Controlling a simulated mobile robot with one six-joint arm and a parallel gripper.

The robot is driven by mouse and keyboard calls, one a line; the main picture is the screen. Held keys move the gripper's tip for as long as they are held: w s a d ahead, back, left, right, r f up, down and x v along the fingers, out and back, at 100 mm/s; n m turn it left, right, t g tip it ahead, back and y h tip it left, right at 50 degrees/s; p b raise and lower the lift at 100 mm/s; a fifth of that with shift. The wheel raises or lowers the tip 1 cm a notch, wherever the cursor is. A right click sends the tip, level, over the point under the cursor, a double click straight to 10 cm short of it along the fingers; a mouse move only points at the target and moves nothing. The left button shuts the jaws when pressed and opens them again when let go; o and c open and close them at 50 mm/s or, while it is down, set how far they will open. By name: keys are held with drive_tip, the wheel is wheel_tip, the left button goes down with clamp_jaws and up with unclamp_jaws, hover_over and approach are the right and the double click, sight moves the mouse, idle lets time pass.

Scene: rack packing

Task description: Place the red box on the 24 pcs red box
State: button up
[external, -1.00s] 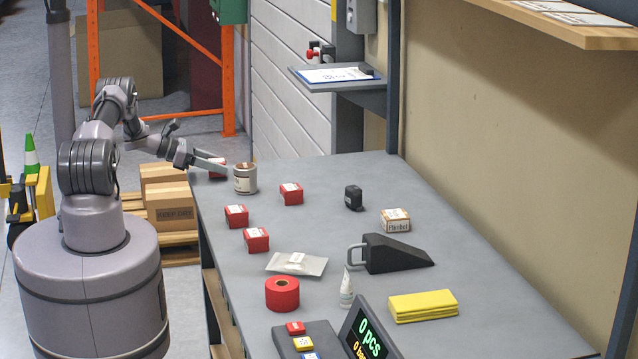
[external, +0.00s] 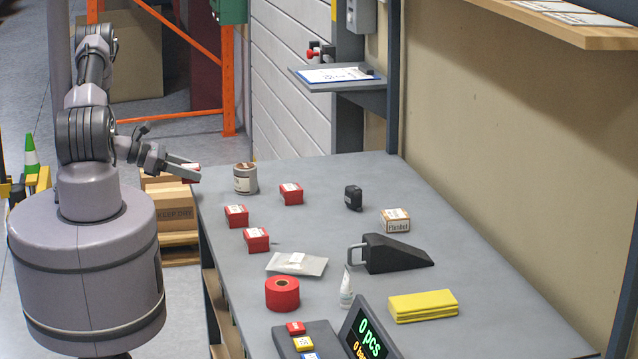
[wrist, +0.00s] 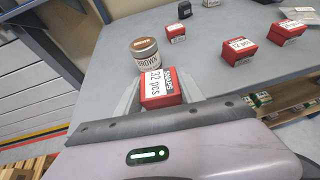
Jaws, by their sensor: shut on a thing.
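My gripper (external: 188,171) is shut on a red box (external: 190,178) just off the table's far left corner. In the wrist view the held red box (wrist: 161,88) sits between the fingers, its white label reading 32 pcs. Three other red boxes with white labels stand on the table: one at the back (external: 291,194), one nearer the left edge (external: 236,215) and one in front of that (external: 256,240). The left-edge box (wrist: 238,50) seems to read 12 pcs in the wrist view. The labels on the back box (wrist: 176,33) and front box (wrist: 287,32) are too small to read surely.
A brown-labelled jar (external: 245,179) stands close to the right of my gripper.

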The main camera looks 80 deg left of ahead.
sight(256, 233)
drive_tip(key=w+d+r+m+h, duration=0.1)
drive_tip(key=w+d+m+h, duration=0.1)
drive_tip(key=w+d, duration=0.2)
drive_tip(key=w+d+r+m+g+h, duration=0.1)
drive_tip(key=w+d, duration=0.4)
drive_tip(key=d, duration=0.6)
drive_tip(key=shift+r+m+h, duration=0.4)
drive_tip(key=shift+r+h, duration=0.2)
drive_tip(key=shift+r, duration=0.2)
drive_tip(key=d+r+m+g+h, duration=0.1)
drive_tip(key=d, duration=0.4)
drive_tip(key=w+d+r+m+g+h, duration=0.1)
drive_tip(key=d, duration=0.5)
drive_tip(key=w+d+r+m+g+h, duration=0.1)
drive_tip(key=d+m, duration=0.1)
drive_tip(key=d, duration=0.4)
drive_tip(key=shift+d+r+h, duration=0.15)
drive_tip(key=shift+r+h, duration=0.05)
drive_tip(key=shift+h, duration=0.2)
wheel_tip(256, 233, down, 8)
drive_tip(key=b, duration=0.3)
drive_tip(key=shift+d+r, duration=0.1)
drive_tip(key=shift+f+b, duration=0.2)
drive_tip(key=shift+b, duration=0.1)
drive_tip(key=o, duration=1.5)
drive_tip(key=shift+c, duration=0.2)
